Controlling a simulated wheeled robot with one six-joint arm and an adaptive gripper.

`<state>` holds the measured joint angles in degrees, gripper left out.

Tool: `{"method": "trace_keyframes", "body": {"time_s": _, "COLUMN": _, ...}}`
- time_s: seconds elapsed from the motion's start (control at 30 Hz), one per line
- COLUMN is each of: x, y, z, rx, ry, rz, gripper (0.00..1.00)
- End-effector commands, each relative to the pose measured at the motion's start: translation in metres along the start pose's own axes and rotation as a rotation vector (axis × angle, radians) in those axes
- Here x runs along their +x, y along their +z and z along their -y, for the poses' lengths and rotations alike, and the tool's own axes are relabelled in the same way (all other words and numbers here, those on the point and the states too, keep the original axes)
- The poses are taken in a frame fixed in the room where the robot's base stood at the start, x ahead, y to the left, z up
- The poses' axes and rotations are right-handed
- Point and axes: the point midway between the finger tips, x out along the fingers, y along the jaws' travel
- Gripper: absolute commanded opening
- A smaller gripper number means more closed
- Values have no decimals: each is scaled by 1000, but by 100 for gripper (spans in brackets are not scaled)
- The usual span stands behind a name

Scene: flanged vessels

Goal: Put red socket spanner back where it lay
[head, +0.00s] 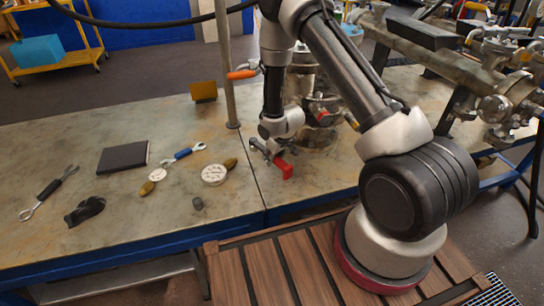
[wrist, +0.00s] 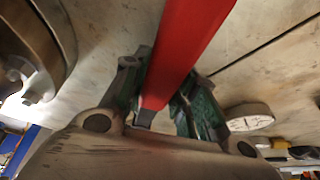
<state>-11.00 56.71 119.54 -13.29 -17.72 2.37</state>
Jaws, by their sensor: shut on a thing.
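The red socket spanner (head: 285,169) is at my gripper (head: 268,150) over the metal bench, just right of the seam in the bench top. In the wrist view the red handle (wrist: 185,50) runs up and out of the frame between the green-padded fingers of my gripper (wrist: 162,85), which are shut on it. Its dark end shows low between the fingers. I cannot tell whether the spanner touches the bench. A flanged vessel (head: 301,80) stands close behind my gripper, partly hidden by my arm.
Left of the seam lie a white-faced gauge (head: 214,175), a smaller gauge (head: 157,175), a blue-handled spanner (head: 184,153), a black notebook (head: 123,157) and a black spanner (head: 47,194). An upright post (head: 226,70) stands behind. Flanged piping (head: 505,100) fills the right. Bench front left of the seam has some bare room.

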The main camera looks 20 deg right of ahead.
Motion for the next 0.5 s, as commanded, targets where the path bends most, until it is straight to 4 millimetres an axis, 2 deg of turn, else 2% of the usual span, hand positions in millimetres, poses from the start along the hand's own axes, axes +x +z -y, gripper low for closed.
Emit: {"method": "trace_keyframes", "body": {"time_s": 0.5, "x": 6, "y": 2, "z": 0, "rx": 0, "ry": 0, "rz": -1, "gripper": 0}}
